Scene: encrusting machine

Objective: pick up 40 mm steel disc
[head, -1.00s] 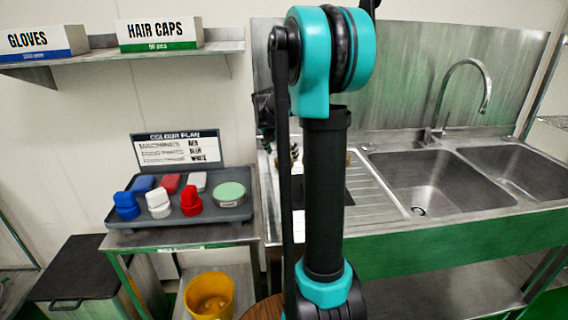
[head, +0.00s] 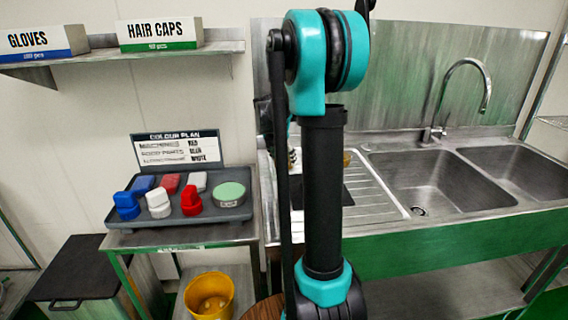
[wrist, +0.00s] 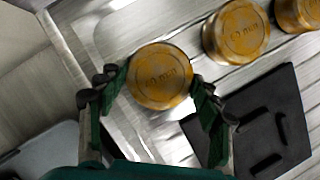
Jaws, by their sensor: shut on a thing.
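A round gold-coloured disc (wrist: 160,64) with a size marking ending in "mm" is between the two fingers of my gripper (wrist: 161,84) in the wrist view. Its first digit is too blurred to read. The fingers are shut on its sides, over the ribbed steel drainboard. The disc looks golden rather than steel grey. Two similar gold discs stand apart from it to the right, one nearer (wrist: 236,32) and one at the picture's edge (wrist: 299,12).
A black plate (wrist: 262,125) with raised bars lies on the drainboard (head: 378,190), close to the right finger. The sink (head: 440,180) is to the right. A grey tray (head: 178,227) with coloured brushes and a green-topped round tin (head: 229,194) stands on the left.

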